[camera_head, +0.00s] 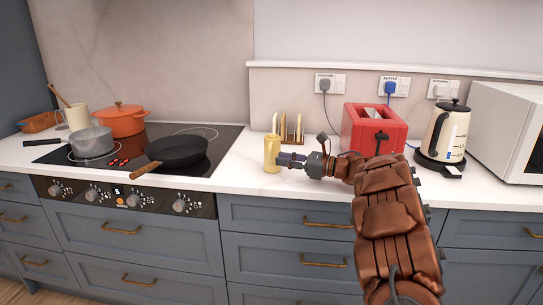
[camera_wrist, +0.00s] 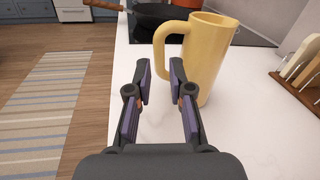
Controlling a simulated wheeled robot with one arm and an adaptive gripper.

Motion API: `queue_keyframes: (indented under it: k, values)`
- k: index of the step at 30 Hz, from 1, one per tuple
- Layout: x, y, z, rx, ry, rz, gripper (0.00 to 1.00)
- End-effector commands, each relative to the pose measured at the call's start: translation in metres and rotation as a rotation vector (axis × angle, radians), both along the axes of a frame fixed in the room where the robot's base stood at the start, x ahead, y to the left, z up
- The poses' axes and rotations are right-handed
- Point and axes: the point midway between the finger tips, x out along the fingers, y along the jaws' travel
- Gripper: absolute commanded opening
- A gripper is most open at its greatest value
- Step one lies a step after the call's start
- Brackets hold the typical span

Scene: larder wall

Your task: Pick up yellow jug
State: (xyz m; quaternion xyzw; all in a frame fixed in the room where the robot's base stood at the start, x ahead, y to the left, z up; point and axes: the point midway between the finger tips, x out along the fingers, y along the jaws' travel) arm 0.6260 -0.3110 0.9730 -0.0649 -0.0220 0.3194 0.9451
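The yellow jug (camera_head: 272,153) stands upright on the white counter, just right of the hob. In the wrist view the jug (camera_wrist: 209,62) is close ahead and right of centre, with its handle (camera_wrist: 163,48) on its left side. My gripper (camera_head: 284,160) is beside the jug in the head view.
A rack with boards (camera_head: 291,130) stands behind the jug. A red toaster (camera_head: 375,128) and a cream kettle (camera_head: 447,133) are to the right. A black frying pan (camera_head: 178,152) sits on the hob (camera_head: 215,160) to the left. The counter's front edge is close.

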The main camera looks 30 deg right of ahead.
Motion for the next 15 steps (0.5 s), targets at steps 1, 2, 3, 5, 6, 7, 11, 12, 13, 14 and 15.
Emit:
queue_keyframes:
  k: [1, 2, 3, 5, 6, 7, 11, 12, 13, 14, 15]
  values:
    - [0.004, 0.004, 0.001, 0.000, 0.000, 0.003, 0.21]
    - [0.007, 0.006, 0.002, 0.001, 0.000, 0.004, 0.21]
    - [0.010, 0.010, 0.002, 0.001, 0.000, 0.005, 0.21]
    - [0.017, 0.015, 0.003, 0.002, 0.000, 0.007, 0.21]
    - [0.022, 0.019, 0.003, 0.002, 0.001, 0.008, 0.21]
    - [0.025, 0.022, 0.003, 0.002, 0.001, 0.008, 0.21]
    - [0.037, 0.031, 0.002, 0.001, 0.000, 0.007, 0.21]
    - [0.039, 0.032, 0.002, 0.001, 0.000, 0.006, 0.21]
    - [0.039, 0.032, 0.001, 0.001, 0.000, 0.005, 0.21]
    - [0.040, 0.032, 0.001, 0.001, 0.000, 0.004, 0.21]
    - [0.039, 0.032, 0.001, 0.001, 0.000, 0.004, 0.21]
